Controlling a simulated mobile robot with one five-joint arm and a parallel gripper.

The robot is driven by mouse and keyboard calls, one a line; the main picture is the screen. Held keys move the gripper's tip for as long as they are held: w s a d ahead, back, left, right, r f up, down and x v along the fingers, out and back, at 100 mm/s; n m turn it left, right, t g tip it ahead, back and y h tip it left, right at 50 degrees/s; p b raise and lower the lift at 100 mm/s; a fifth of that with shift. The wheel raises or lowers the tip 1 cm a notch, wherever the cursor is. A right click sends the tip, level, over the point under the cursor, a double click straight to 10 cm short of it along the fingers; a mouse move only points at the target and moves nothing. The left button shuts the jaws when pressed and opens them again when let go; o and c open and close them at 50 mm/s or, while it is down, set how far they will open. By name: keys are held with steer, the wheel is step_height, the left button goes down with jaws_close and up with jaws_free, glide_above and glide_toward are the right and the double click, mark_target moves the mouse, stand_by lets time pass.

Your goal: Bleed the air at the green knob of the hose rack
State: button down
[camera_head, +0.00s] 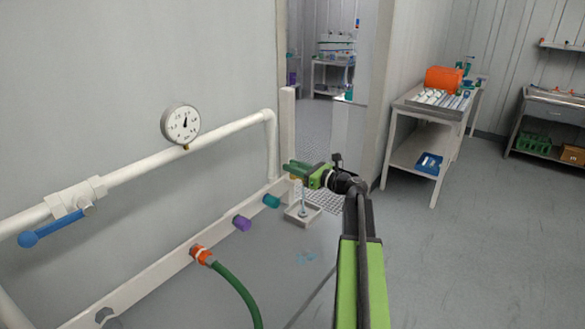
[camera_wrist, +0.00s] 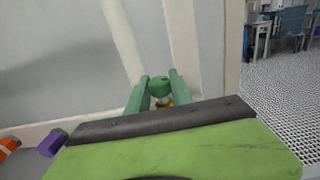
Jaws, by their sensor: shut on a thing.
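The green knob (camera_wrist: 160,86) sits between the two green fingers of my gripper (camera_wrist: 159,77) in the wrist view, with a brass-coloured part just below it. My gripper is shut on the knob. In the head view my gripper (camera_head: 292,168) reaches left to the upright end post of the hose rack (camera_head: 168,262), and its fingers hide the knob. A thin pale vertical streak (camera_head: 303,198) shows below the gripper, above a small square drain tray (camera_head: 302,214). I cannot tell surely whether the streak is running water.
A white pipe (camera_head: 140,177) with a round gauge (camera_head: 181,124) and a blue-handled valve (camera_head: 55,227) runs along the wall. The rack's low rail bears teal (camera_head: 271,201), purple (camera_head: 242,223) and orange (camera_head: 201,254) couplings. A green hose (camera_head: 238,290) leaves the orange one. Floor at right is clear.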

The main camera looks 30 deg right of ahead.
steer(key=m+h, duration=0.2)
steer(key=h, duration=0.1)
steer(key=t+h, duration=0.1)
steer(key=shift+s+a+m, duration=0.2)
steer(key=shift+a+m, duration=0.1)
steer(key=shift+m, duration=0.1)
steer(key=m+h, duration=0.2)
steer(key=h, duration=0.2)
steer(key=shift+m+h, duration=0.4)
steer(key=m+h, duration=0.1)
steer(key=h, duration=0.1)
steer(key=m+g+h, duration=0.1)
steer(key=m+h, duration=0.1)
steer(key=shift+w+d+g+h, duration=0.15)
steer(key=shift+g+h, duration=0.15)
steer(key=shift+h, duration=0.1)
steer(key=shift+d+m+g+h, duration=0.1)
steer(key=shift+m+g+h, duration=0.9)
steer(key=shift+m+h, duration=0.55)
steer(key=shift+h, duration=0.25)
steer(key=c, duration=1.1)
jaws_free()
steer(key=shift+d, duration=0.1)
